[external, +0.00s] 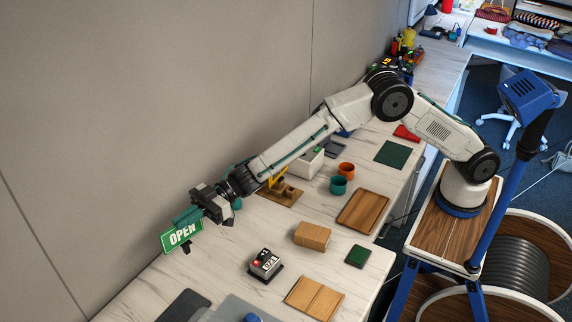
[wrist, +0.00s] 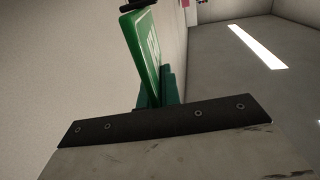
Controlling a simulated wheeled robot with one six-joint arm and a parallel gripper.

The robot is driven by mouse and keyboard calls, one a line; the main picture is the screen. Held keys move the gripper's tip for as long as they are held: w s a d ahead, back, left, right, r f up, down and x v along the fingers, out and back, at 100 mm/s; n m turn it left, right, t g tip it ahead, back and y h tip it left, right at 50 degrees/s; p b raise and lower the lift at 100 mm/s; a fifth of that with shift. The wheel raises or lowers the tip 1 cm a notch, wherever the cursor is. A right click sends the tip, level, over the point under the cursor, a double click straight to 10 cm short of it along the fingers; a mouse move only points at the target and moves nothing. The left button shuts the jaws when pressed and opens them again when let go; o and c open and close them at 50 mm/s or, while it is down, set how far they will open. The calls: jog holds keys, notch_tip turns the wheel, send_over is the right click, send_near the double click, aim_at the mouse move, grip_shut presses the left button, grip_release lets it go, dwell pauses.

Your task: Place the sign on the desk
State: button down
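The sign (external: 181,236) is a small green board with white "OPEN" lettering and a dark foot below. In the external view it is upright at the back left of the desk (external: 214,262), close to the wall. My gripper (external: 187,217) is at the sign's top edge, with its teal fingers close around it. In the wrist view the sign (wrist: 146,50) extends away from between the teal fingers (wrist: 165,88), its dark foot at the far end. The gripper appears shut on the sign. I cannot tell whether the foot touches the desk.
A red-buttoned device (external: 265,265), a cardboard box (external: 312,235) and a wooden tray (external: 363,211) stand on the desk. Teal (external: 338,185) and orange (external: 346,169) cups are farther back. The wall (external: 150,110) is close behind my gripper. Bare desk lies right of the sign.

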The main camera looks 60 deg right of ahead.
aim_at(189, 248)
notch_tip(189, 248, down, 10)
jog(key=shift+r, duration=0.2)
dwell(0.3)
jog(key=shift+f, duration=0.1)
jog(key=shift+f, duration=0.15)
jog(key=c, duration=1.6)
grip_release()
jog(key=shift+d, duration=0.15)
jog(key=v, duration=0.7)
jog(key=shift+s+d+r, duration=0.25)
jog(key=shift+r, duration=0.05)
